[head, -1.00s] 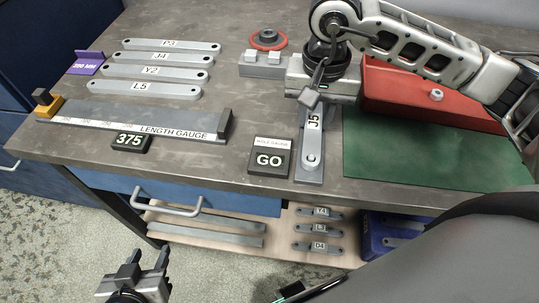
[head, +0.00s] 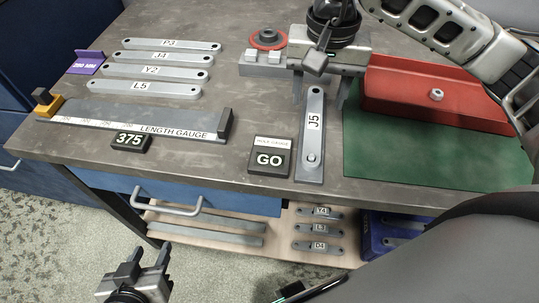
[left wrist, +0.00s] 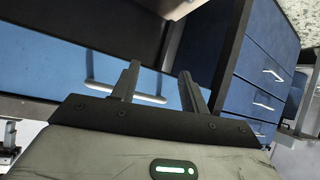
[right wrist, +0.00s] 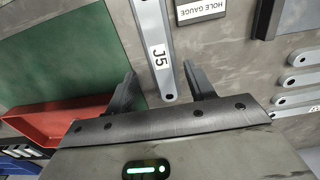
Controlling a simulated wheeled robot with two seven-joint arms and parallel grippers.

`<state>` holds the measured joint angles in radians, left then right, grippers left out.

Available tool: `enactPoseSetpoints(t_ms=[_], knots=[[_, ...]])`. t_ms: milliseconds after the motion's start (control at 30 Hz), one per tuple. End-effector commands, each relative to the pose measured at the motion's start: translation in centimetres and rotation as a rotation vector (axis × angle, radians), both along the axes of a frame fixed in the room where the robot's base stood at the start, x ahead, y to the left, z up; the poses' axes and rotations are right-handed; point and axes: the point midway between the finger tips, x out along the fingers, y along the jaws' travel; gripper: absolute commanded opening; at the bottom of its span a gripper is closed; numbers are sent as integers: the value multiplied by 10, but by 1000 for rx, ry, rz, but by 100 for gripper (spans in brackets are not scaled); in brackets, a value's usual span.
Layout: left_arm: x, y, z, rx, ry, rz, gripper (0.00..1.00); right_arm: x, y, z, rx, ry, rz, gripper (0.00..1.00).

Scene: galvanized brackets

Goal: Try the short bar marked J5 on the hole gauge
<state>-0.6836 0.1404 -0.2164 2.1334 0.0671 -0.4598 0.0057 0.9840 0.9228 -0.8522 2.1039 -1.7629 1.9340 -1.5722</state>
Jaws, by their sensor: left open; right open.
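The short grey bar marked J5 (head: 314,122) lies lengthwise on the narrow plate of the hole gauge (head: 312,178). A round peg shows at the bar's near end; I cannot tell how its far end sits. The sign beside it reads GO (head: 269,159). My right gripper (head: 320,97) is open around or just above the bar's far end, apart from it. In the right wrist view the J5 bar (right wrist: 155,35) runs between the open fingers (right wrist: 160,80). My left gripper (head: 149,258) is open and empty, low in front of the table.
Several longer bars, such as L5 (head: 145,89), lie at the left behind the length gauge (head: 130,118), whose display reads 375 (head: 130,142). A red tray (head: 440,95) and green mat (head: 430,150) are at the right. A grey fixture (head: 262,68) stands behind.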

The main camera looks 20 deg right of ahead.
Motion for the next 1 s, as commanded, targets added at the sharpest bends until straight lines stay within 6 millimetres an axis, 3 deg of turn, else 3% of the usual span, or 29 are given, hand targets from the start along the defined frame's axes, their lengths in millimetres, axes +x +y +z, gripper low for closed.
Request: enactPoseSetpoints(t_ms=[200,400,600,1000], knots=[[0,1,4,8,1,0,45,1,0,59,-1,-8,-1,54],[-1,2,6,21,10,-3,45,1,0,92,0,-4,-1,54],[-1,3,6,30,11,-4,45,0,0,105,-1,-1,-1,54],[-1,3,5,33,11,-6,45,0,0,105,1,1,-1,54]])
